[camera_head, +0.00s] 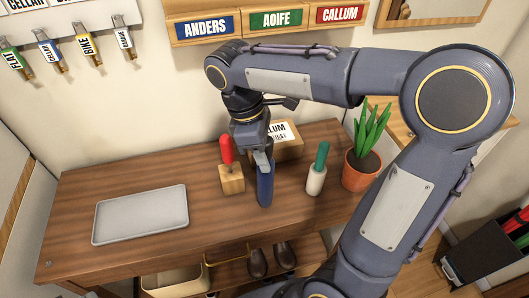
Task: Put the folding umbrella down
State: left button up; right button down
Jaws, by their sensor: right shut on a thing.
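The folding umbrella (265,188) is a slim dark blue cylinder, held roughly upright over the front middle of the wooden table (150,245). My right gripper (263,158) points down and is shut on its upper end. I cannot tell whether the umbrella's lower end touches the tabletop. My right arm comes in from the right and arches over the table. My left gripper is not in view.
A red-topped item in a wooden block (231,181) stands just left of the umbrella. A green-topped white item (316,181) and a potted plant (361,173) stand right. A labelled parcel (291,147) lies behind. A grey tray (140,215) lies left.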

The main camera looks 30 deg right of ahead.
jog(key=shift+f, duration=0.15)
jog(key=c, duration=0.9)
grip_release()
jog(key=shift+c, duration=0.2)
jog(key=p+v, duration=0.2)
jog(key=v, duration=1)
jog(key=s+d+f+m+t+y, duration=0.1)
jog(key=s+f+m+t+y, duration=0.5)
jog(key=s+f+m, duration=0.6)
jog(key=s+t, duration=0.2)
jog(key=shift+s+d+f+m, duration=0.25)
jog(key=shift+s+m, duration=0.05)
jog(key=shift+s, duration=0.05)
